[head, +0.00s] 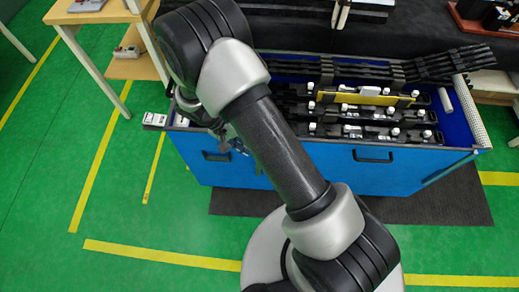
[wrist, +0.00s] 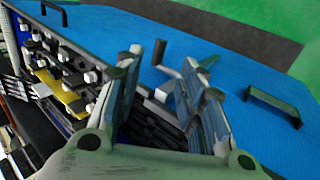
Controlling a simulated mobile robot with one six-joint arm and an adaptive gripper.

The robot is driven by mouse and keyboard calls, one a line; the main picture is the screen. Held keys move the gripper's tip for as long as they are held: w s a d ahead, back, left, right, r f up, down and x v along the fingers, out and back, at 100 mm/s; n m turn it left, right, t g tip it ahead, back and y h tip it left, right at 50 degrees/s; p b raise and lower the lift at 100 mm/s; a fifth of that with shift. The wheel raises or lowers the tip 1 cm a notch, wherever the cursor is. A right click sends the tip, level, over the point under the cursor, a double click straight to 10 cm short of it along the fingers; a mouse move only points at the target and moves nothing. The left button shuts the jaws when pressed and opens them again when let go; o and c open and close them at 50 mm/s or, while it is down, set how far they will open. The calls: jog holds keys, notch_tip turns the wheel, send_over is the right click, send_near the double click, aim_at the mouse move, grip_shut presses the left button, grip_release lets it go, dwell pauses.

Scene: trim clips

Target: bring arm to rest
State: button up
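My gripper (wrist: 165,78) is open in the wrist view, its two fingers apart with nothing seen held between them. It hangs over the edge of a blue crate (wrist: 235,75); I cannot tell whether it touches. In the head view my arm crosses the middle and hides most of the gripper. The blue crate (head: 330,174) stands behind my arm, holding several black trim strips with white clips (head: 372,131) and a yellow strip (head: 365,98).
A wooden table (head: 100,14) stands at the upper left, with a small shelf (head: 135,66) below. A small white box (head: 155,119) is by the crate's left end. A dark mat (head: 455,200) lies under the crate. Green floor (head: 50,190) with yellow lines is free at the left.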

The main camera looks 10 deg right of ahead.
jog(key=shift+v, duration=1.1)
jog(key=s+d+r+n+t+y, duration=0.1)
jog(key=s+d+r+y, duration=0.1)
jog(key=r, duration=0.9)
jog(key=s+d+r+t+y, duration=0.1)
jog(key=s+d+r+y, duration=0.15)
jog(key=r, duration=0.85)
jog(key=s+d+r+n+t+y, duration=0.2)
jog(key=s+d+r+t, duration=0.1)
jog(key=s+r, duration=0.7)
jog(key=shift+s+n+t, duration=0.3)
jog(key=shift+s+t, duration=0.6)
jog(key=shift+s, duration=0.9)
jog(key=shift+r, duration=0.1)
